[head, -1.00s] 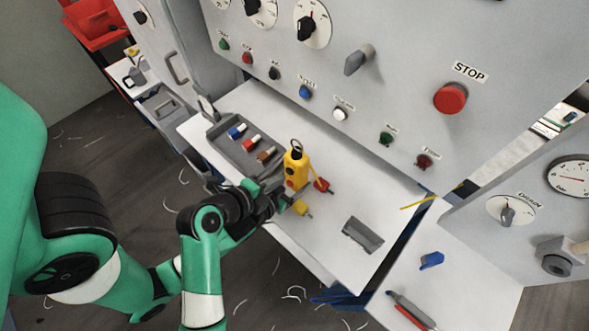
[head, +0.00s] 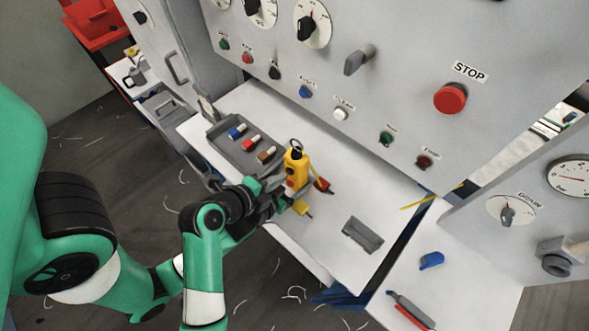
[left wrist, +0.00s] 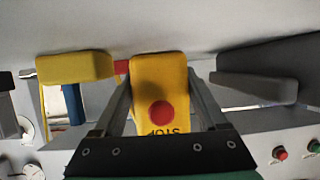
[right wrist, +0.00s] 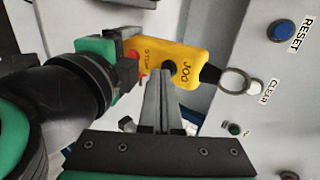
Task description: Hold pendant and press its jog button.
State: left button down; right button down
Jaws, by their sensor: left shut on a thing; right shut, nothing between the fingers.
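The yellow pendant (head: 295,170) is upright over the white shelf in the head view, its ring on top. In the left wrist view the fingers of my left gripper (left wrist: 163,90) are shut on both sides of the pendant (left wrist: 158,68), beside its red STOP button (left wrist: 161,113). In the right wrist view the pendant (right wrist: 190,55) shows its JOG label. My right gripper (right wrist: 157,80) is shut and empty, its tips at the dark jog button (right wrist: 169,66) and partly covering it. I cannot tell whether the button is pressed in.
A grey tray (head: 222,138) with several coloured pieces lies left of the pendant. A red-tipped piece (head: 322,186) and a yellow piece (head: 301,208) lie close by. A grey block (head: 362,235) sits farther right. The control panel (head: 300,62) rises behind.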

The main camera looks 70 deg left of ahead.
jog(key=shift+w+a, duration=0.4)
jog(key=shift+w, duration=0.2)
jog(key=shift+s+d, duration=0.55)
jog(key=shift+s, duration=0.3)
jog(key=shift+s+d, duration=0.55)
jog(key=shift+s, duration=0.3)
dwell(4.0)
jog(key=shift+w+a, duration=0.55)
jog(key=shift+w, duration=0.35)
dwell(0.3)
dwell(0.5)
